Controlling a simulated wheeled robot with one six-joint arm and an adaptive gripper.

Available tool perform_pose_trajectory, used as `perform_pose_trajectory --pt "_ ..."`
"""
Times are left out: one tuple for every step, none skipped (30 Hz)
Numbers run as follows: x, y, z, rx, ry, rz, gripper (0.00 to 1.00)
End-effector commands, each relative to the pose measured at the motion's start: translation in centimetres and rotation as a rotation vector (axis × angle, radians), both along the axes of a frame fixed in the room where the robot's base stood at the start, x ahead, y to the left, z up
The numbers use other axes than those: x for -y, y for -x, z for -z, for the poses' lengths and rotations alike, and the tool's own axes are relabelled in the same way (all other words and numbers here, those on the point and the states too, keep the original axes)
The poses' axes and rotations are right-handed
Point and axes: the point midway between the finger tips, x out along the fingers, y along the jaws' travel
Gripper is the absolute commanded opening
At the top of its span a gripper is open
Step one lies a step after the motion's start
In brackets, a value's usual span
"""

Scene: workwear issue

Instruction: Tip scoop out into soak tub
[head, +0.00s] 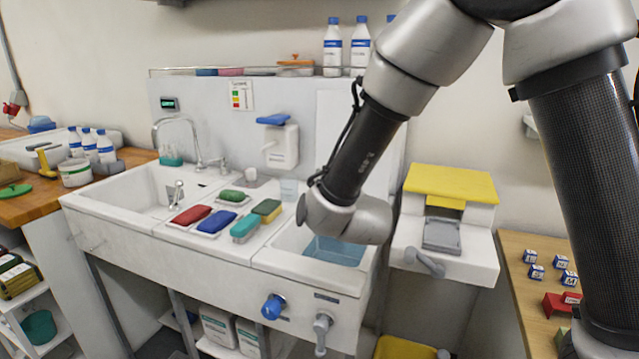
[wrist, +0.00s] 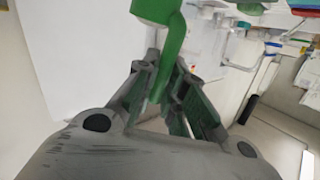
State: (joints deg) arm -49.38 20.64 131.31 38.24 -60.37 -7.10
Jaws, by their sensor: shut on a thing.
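In the wrist view my gripper (wrist: 168,72) is shut on the handle of a green scoop (wrist: 173,42). The scoop's wider green end shows at the top edge and is partly cut off. I cannot see what is inside it. In the head view my wrist covers the gripper and the scoop. There, my wrist is over the right-hand basin, which looks like the soak tub (head: 362,281) and has bluish water (head: 335,250) in it. How the scoop stands relative to the basin's rim is hidden.
Left of the basin, red (head: 190,215), blue (head: 217,222) and green brushes or sponges lie on the sink ledge. A yellow-lidded white bin (head: 450,185) stands close on the right. A blue-topped dispenser (head: 281,145) and a shelf with bottles (head: 333,48) are behind.

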Motion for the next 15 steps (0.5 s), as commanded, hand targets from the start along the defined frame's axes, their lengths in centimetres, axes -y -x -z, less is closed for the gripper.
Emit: perform_pose_trajectory --pt "0.5 -0.5 -0.3 -0.041 -0.041 0.003 0.0" --pt "0.8 -0.8 -0.4 -0.071 -0.067 0.003 0.0" --pt "1.1 -1.1 -0.3 -0.113 -0.1 0.004 0.0" --pt "1.3 -1.4 -0.4 -0.142 -0.126 0.004 0.0" --pt "1.5 -1.7 -0.4 -0.171 -0.152 0.003 0.0" --pt "1.8 -2.0 -0.4 -0.212 -0.186 0.004 0.0" --pt "2.0 -2.2 -0.3 -0.243 -0.21 0.004 0.0" --pt "2.2 -2.5 -0.1 -0.273 -0.235 0.004 0.0" --pt "2.4 -2.7 0.1 -0.314 -0.268 0.004 0.0" --pt "2.7 -3.0 0.3 -0.344 -0.294 0.004 0.0" --pt "2.8 -3.2 0.4 -0.375 -0.317 0.005 0.0" --pt "3.1 -3.5 0.7 -0.414 -0.351 0.004 0.0" --pt "3.3 -3.7 0.8 -0.445 -0.374 0.003 0.0" --pt "3.5 -3.9 1.0 -0.473 -0.398 0.004 0.0" --pt "3.6 -4.2 1.1 -0.505 -0.424 0.002 0.0"
